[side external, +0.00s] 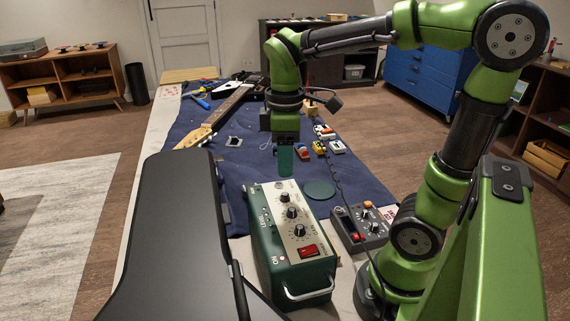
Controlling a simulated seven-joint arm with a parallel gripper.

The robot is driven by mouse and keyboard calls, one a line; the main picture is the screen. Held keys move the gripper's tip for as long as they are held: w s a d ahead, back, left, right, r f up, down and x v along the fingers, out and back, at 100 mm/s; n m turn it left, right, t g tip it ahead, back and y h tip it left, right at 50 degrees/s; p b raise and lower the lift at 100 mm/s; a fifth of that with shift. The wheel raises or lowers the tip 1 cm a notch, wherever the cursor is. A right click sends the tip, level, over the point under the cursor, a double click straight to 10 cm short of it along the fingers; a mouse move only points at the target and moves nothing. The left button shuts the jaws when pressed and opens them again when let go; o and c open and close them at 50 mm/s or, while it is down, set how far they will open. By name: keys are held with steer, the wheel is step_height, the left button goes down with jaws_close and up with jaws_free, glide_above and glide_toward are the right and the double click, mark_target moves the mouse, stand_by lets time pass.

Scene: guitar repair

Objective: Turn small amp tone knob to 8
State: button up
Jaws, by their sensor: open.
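The small amp (263,258) is a dark green box with a cream panel, standing at the near end of the workbench. A row of black knobs runs along the panel: a far knob (284,197), a middle knob (291,212) and a near knob (299,230). Their labels and pointer settings are too small to read, so I cannot tell which is the tone knob. A red switch (308,250) sits nearest the camera. My gripper (286,163) is open, pointing down above the bench beyond the amp, apart from the knobs. Its fingertips are hard to make out.
A black case (173,235) stands left of the amp. A grey pedal box (361,228) with a cable is at its right. A round green pad (319,190) lies beyond. A guitar neck (228,106), small colourful pedals (319,147) and tools lie on the blue mat (258,163).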

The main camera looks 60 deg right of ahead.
mark_target(285, 194)
step_height(285, 194, down, 8)
steer(key=shift+r, duration=0.15)
steer(key=shift+c, duration=0.3)
jaws_close()
